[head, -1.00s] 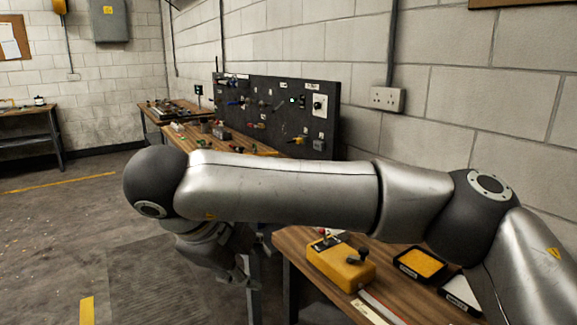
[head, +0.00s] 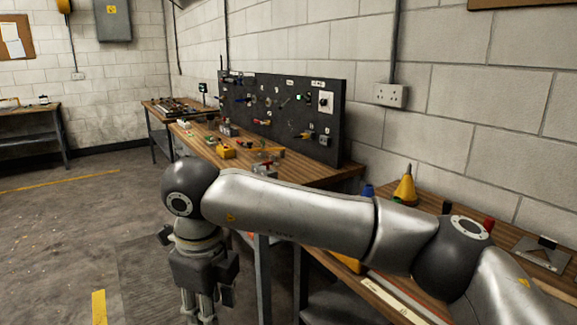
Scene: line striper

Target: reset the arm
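My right arm comes in from the right and stretches across the view over the near bench. Its gripper (head: 207,304) hangs down at the lower left, in front of the bench and over the floor. The fingertips are at the bottom edge of the picture, so I cannot tell whether it is open or shut. I see nothing held in it. My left gripper is not in view. A yellow box (head: 346,262) on the near bench is mostly hidden behind my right arm.
The near wooden bench (head: 507,240) holds a yellow cone (head: 405,187) and a metal plate with a black block (head: 543,252). Behind, a longer bench (head: 300,170) carries small parts before a black tool board (head: 285,118). The floor at left is clear.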

